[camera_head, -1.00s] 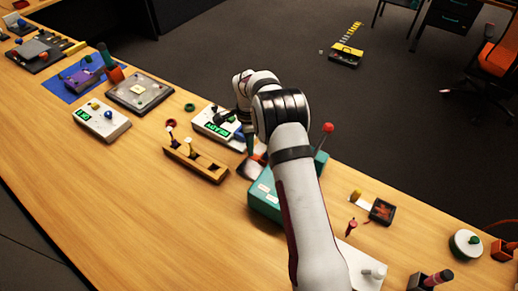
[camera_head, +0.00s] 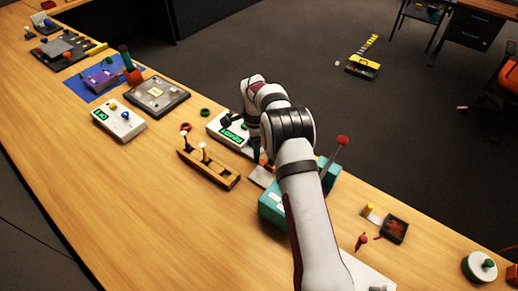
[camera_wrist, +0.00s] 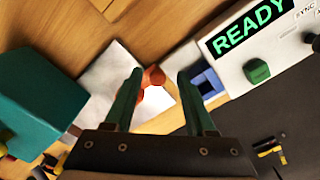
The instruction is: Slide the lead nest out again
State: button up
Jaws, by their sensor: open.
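No part is marked as the lead nest, and I cannot tell for sure which one it is. An orange-red piece (camera_wrist: 153,77) stands on a pale flat plate (camera_wrist: 108,73) in the wrist view. My gripper (camera_wrist: 160,73) is open, its two green fingers on either side of this piece; whether they touch it is unclear. A blue square socket (camera_wrist: 206,83) sits at the edge of the white READY unit (camera_wrist: 235,68), just right of the fingers. In the head view my arm hides most of the gripper, and the plate (camera_head: 262,177) shows below it.
A teal box (camera_head: 272,207) with a red-knobbed lever (camera_head: 342,140) stands right of the plate. A wooden slotted block (camera_head: 208,168) is to the left. The READY unit carries a green knob (camera_wrist: 257,70). The bench's near left part is clear.

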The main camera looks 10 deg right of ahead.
jog(key=s+d, duration=0.2)
jog(key=s+d+r, duration=0.1)
jog(key=s+d, duration=0.1)
jog(key=d, duration=0.1)
jog(key=shift+s+r, duration=0.1)
jog(key=shift+s, duration=0.3)
notch_tip(320, 180, up, 14)
jog(key=s+a+r+n, duration=0.1)
jog(key=s+r+n, duration=0.1)
jog(key=s, duration=0.6)
jog(key=s+a+r+n, duration=0.1)
jog(key=s+r+n, duration=0.2)
jog(key=s, duration=0.5)
jog(key=shift+s+r+n+y, duration=0.2)
jog(key=shift+r+n+y, duration=0.15)
jog(key=shift+r, duration=0.45)
jog(key=shift+a, duration=0.1)
jog(key=shift+c, duration=0.2)
